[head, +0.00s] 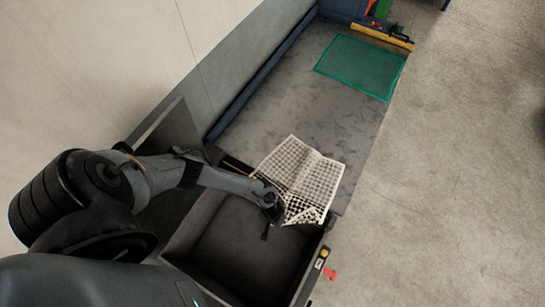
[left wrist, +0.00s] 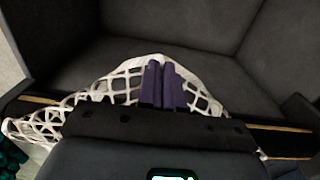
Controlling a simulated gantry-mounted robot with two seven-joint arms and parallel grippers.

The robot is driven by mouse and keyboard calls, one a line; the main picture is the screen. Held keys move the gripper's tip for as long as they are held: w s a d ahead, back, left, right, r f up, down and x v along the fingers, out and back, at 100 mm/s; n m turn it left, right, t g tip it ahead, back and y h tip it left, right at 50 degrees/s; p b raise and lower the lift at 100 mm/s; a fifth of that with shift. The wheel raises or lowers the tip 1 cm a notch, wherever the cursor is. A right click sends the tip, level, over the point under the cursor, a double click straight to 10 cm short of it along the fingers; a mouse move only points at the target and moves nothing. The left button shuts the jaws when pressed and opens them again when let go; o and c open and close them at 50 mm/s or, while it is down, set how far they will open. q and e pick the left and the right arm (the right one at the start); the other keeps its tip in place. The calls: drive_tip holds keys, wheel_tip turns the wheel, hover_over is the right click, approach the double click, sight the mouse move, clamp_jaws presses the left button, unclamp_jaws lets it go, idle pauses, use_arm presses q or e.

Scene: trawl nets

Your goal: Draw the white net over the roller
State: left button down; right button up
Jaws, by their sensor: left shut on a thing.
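The white net (head: 303,178) lies on the near end of the grey table, with its near part reaching over the table edge toward a dark bin. My left gripper (head: 273,213) is at the net's near left corner, above the bin's edge. In the left wrist view, my purple fingers (left wrist: 164,85) are shut on the white net (left wrist: 127,84), which fans out to both sides. A dark bar with a tan strip (head: 238,164), perhaps the roller, runs along the table's near end; the net and gripper hide much of it. My right gripper is out of view.
The open dark bin (head: 235,235) stands against the table's near end and looks empty. A green net (head: 362,67) lies at the far end, near a yellow bar (head: 383,38). A blue rail (head: 265,75) runs along the left side. The table's middle (head: 300,100) is clear.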

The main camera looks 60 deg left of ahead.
use_arm(q)
drive_tip(key=c, duration=1.2)
unclamp_jaws()
drive_tip(key=shift+o, duration=0.3)
drive_tip(key=o, duration=1.1)
drive_tip(key=shift+o, duration=0.2)
drive_tip(key=shift+r, duration=0.15)
wheel_tip(320, 180, up, 5)
drive_tip(key=p, duration=0.6)
drive_tip(key=shift+r, duration=0.1)
